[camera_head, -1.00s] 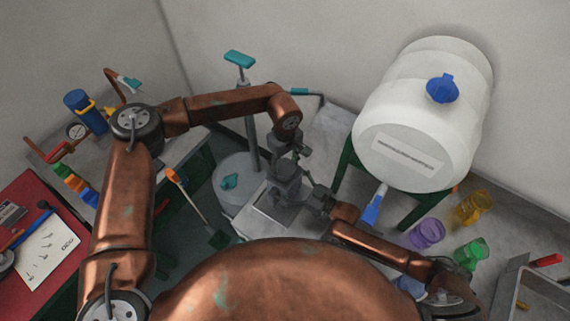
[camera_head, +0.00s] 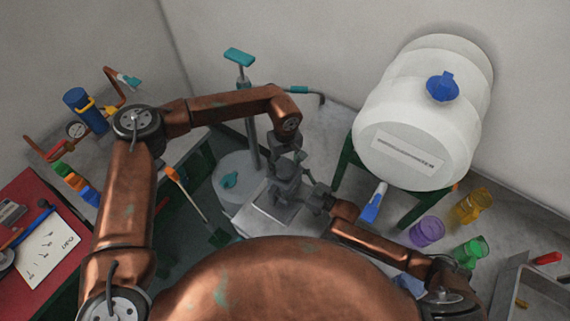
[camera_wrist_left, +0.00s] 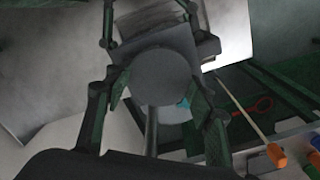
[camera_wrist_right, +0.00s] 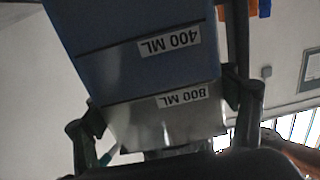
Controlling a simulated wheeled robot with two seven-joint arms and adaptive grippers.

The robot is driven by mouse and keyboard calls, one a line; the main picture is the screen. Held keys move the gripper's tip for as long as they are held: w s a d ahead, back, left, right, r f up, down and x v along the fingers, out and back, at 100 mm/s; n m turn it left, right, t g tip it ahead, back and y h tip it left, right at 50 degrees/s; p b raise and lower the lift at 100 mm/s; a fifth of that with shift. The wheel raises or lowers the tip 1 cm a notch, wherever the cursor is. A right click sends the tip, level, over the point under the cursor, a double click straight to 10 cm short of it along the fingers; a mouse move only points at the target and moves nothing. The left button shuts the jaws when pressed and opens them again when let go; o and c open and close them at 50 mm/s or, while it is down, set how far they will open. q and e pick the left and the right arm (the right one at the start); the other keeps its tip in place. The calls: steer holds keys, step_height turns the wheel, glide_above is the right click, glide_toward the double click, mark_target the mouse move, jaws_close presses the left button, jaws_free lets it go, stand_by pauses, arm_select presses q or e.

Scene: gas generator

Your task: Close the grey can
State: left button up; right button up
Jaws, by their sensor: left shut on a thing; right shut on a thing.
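The grey can (camera_head: 287,190) is in the middle of the head view, largely covered by my grippers. In the right wrist view the can body (camera_wrist_right: 135,60) shows a flat side with upside-down "400 ML" and "800 ML" labels. My right gripper (camera_wrist_right: 162,108) is shut on this body, one finger at each side. My left gripper (camera_head: 288,163) comes down over the can from above. In the left wrist view a round grey lid (camera_wrist_left: 160,75) sits between its fingers, in line with the can. Whether the lid is fully seated is hidden.
A big white tank (camera_head: 415,140) with a blue cap lies on a green stand at right. Purple, green and yellow cups (camera_head: 427,231) stand below it. A grey pump with a teal handle (camera_head: 240,58) stands behind the can. A red table (camera_head: 62,215) is at left.

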arm_select(q)
steer(key=m, duration=0.7)
steer(key=shift+m, duration=0.4)
steer(key=m, duration=0.6)
steer(key=o, duration=0.9)
steer(key=shift+r, duration=2.25)
